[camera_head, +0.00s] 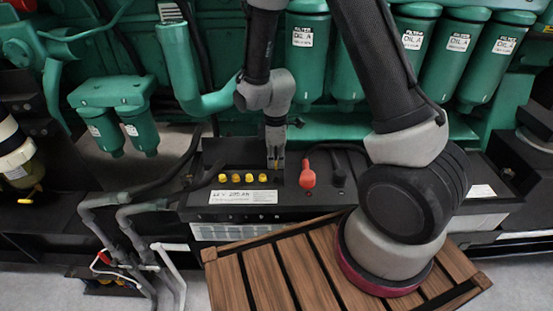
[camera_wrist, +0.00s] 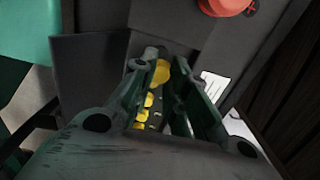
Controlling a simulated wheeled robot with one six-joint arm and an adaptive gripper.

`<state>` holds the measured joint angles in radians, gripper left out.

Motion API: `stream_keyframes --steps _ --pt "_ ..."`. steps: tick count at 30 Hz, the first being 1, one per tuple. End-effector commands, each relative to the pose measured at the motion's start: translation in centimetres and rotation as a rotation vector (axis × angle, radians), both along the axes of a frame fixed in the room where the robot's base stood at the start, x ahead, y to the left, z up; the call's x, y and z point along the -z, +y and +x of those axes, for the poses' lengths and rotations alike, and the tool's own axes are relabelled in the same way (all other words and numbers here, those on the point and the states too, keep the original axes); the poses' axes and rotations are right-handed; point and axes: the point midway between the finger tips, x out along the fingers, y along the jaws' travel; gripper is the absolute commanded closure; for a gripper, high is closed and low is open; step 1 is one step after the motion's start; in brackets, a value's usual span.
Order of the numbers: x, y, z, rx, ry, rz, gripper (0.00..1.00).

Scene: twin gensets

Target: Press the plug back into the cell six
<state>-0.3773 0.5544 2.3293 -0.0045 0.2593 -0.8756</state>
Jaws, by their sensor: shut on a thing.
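My gripper (camera_head: 275,166) points down at the top of the black battery (camera_head: 330,206), just right of a row of yellow plugs (camera_head: 236,178). In the wrist view my gripper (camera_wrist: 160,68) is shut on a yellow plug (camera_wrist: 158,74), which shows between the fingertips. More yellow plugs (camera_wrist: 148,101) line up behind it between the fingers. In the head view the fingers hide the held plug. The hole of cell six is hidden, and I cannot tell whether the plug touches it.
A red terminal cover (camera_head: 307,176) stands close to the right of my gripper; it also shows in the wrist view (camera_wrist: 224,5). Green filters (camera_head: 308,50) and a green pipe (camera_head: 200,98) are behind. A slatted wooden platform (camera_head: 268,278) lies in front of the battery.

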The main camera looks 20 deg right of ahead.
Motion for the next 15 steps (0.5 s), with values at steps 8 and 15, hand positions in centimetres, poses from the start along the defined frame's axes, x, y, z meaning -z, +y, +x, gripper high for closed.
stream_keyframes --steps 8,15 --pt "2.3 0.0 0.0 0.000 0.002 0.001 0.98" --pt "4.4 0.0 0.0 0.001 0.001 0.000 0.98"
